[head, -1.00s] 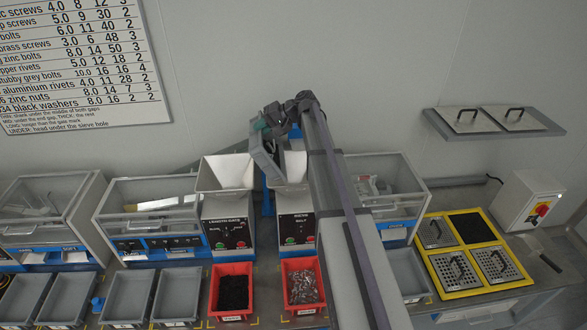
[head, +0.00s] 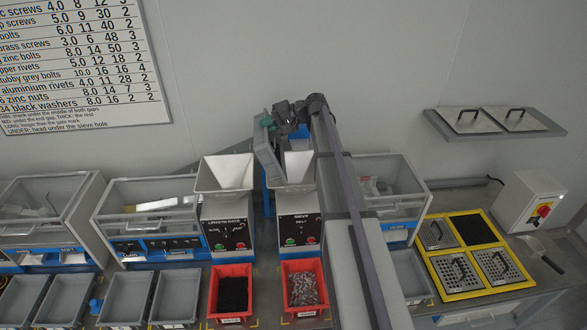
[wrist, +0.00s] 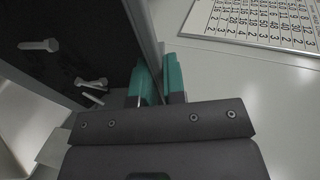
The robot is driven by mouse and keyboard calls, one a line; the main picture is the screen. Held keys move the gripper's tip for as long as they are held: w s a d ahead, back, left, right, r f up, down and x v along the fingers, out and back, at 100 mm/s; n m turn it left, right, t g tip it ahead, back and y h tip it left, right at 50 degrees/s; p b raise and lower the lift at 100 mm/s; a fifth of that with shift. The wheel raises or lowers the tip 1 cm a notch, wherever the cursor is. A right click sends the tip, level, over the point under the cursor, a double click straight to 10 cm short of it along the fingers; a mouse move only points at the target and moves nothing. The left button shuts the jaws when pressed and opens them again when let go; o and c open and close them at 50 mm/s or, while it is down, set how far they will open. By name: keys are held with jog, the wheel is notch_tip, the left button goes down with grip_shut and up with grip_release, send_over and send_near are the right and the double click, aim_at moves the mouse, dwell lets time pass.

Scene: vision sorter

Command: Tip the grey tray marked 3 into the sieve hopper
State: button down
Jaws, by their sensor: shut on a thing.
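The grey tray (head: 266,160) is held steeply tilted, almost on its side, at the left part of the white sieve hopper (head: 298,165). Its mark is not readable. My gripper (head: 266,122) is shut on the tray's upper rim; its teal fingers also show in the wrist view (wrist: 160,84), pinching the tray wall. Inside the tray (wrist: 140,25), a few grey bolts (wrist: 93,83) lie against the dark interior in the wrist view. Whether any pieces are in the hopper cannot be told.
A second white hopper (head: 225,172) stands close on the left, on the length gate machine. Red bins with black pieces (head: 231,292) and mixed metal pieces (head: 303,286) stand in front. Grey trays (head: 176,296) line the bench to the left. A yellow frame (head: 465,256) lies right.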

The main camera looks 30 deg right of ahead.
jog(key=d, duration=0.1)
jog(key=s+d+y+b, duration=0.1)
jog(key=d+y+b, duration=0.1)
jog(key=d, duration=0.1)
jog(key=shift+s+d+r+t, duration=0.1)
jog(key=shift+s+r+t, duration=0.2)
jog(key=shift+r+t, duration=0.1)
dwell(1.0)
jog(key=shift+s+d+b, duration=0.1)
jog(key=shift+d+b, duration=0.2)
jog(key=shift+b, duration=0.15)
jog(key=shift+s+d+y+b, duration=0.1)
jog(key=shift+d+y+b, duration=0.2)
jog(key=shift+y, duration=0.2)
jog(key=shift+s+d+t+b, duration=0.15)
jog(key=shift+d+t+b, duration=0.15)
jog(key=shift+d+b, duration=0.05)
jog(key=shift+s+d+y, duration=0.1)
jog(key=shift+d+y, duration=0.2)
jog(key=shift+y, duration=0.1)
jog(key=shift+b, duration=0.35)
jog(key=shift+s+d+r, duration=0.1)
jog(key=shift+d, duration=0.15)
jog(key=shift+d+b, duration=0.15)
jog(key=shift+b, duration=0.25)
